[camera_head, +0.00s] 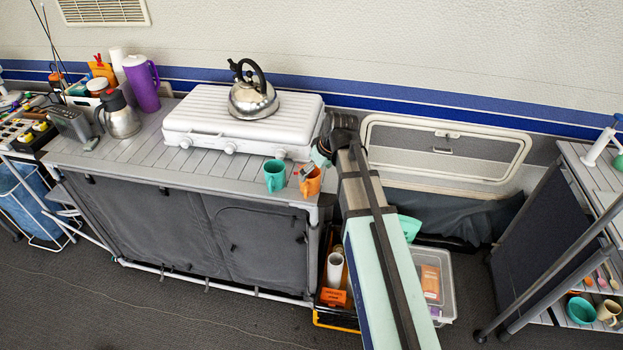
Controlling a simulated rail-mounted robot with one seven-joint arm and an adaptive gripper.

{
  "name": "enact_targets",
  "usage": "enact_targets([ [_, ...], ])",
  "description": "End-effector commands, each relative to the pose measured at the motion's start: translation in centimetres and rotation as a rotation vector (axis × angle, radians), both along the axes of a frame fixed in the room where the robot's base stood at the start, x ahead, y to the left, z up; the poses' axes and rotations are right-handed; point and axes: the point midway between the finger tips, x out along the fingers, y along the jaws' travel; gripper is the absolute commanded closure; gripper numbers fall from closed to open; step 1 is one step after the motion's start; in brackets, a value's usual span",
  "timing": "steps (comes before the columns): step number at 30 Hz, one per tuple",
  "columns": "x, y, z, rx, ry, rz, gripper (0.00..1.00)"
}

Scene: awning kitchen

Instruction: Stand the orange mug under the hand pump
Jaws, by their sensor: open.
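The orange mug (312,185) stands upright near the front right corner of the slatted kitchen table (130,155). My gripper (318,160) is open just above and behind the orange mug, very near its rim. My arm comes in from the lower right and partly covers the gripper, so I cannot tell whether a finger touches the mug. A white hand pump (600,146) with a blue top stands on the right-hand table (590,180), cut by the right edge of the picture. The spot under its spout is not clearly in view.
A teal mug (275,174) stands close to the left of the orange mug. Behind is a white stove (200,112) with a steel kettle (253,98).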

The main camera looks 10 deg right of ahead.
Motion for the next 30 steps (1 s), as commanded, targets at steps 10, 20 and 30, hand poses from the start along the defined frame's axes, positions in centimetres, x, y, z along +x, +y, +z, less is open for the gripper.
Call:
enact_targets([
  [10, -1.6, -1.0, 4.5, 0.0, -0.001, 0.0, 0.04],
  [20, -1.9, -1.2, 5.4, 0.001, 0.0, 0.0, 0.04],
  [30, -1.9, -1.2, 5.4, 0.001, 0.0, 0.0, 0.04],
])
